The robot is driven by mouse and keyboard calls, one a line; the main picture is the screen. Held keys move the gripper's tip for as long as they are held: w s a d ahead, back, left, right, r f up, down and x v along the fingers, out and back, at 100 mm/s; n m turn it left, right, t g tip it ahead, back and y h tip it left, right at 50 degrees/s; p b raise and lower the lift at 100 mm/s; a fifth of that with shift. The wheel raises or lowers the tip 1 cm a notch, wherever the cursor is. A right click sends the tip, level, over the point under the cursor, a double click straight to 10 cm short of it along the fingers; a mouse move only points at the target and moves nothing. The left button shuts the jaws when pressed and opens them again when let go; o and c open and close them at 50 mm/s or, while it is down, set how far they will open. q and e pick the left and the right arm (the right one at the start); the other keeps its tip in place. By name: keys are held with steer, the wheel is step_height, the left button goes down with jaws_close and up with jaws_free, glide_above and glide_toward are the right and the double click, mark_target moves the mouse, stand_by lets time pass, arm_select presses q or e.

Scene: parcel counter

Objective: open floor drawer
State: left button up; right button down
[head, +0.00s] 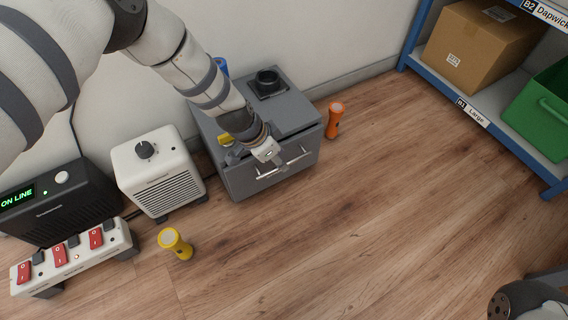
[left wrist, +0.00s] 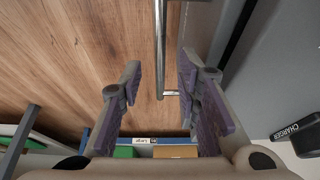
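The grey floor drawer unit (head: 290,105) stands against the wall in the head view. Its front has a silver bar handle (head: 292,163). In the left wrist view the handle (left wrist: 160,45) runs between the lines of my fingers. My left gripper (head: 266,155) is at the drawer front, by the handle's left part. Its fingers are apart in the left wrist view (left wrist: 158,88), with nothing clamped. A dark gap (left wrist: 238,30) shows along the drawer front's top edge; how far it stands out is partly hidden by my gripper. My right gripper is out of view.
An orange torch (head: 335,119) stands right of the unit, a yellow torch (head: 176,243) at front left. A white heater (head: 160,172) and a switch strip (head: 72,258) are left. A shelf (head: 484,118) is at right. The floor in front is clear.

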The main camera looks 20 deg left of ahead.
arm_select(q)
steer(key=x, duration=0.2)
steer(key=shift+w+d+f+b, duration=0.1)
steer(key=shift+w+f+b, duration=0.05)
steer(key=shift+f+b, duration=0.2)
steer(key=shift+r, duration=0.1)
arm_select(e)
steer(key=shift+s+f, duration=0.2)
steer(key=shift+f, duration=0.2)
arm_select(q)
jaws_close()
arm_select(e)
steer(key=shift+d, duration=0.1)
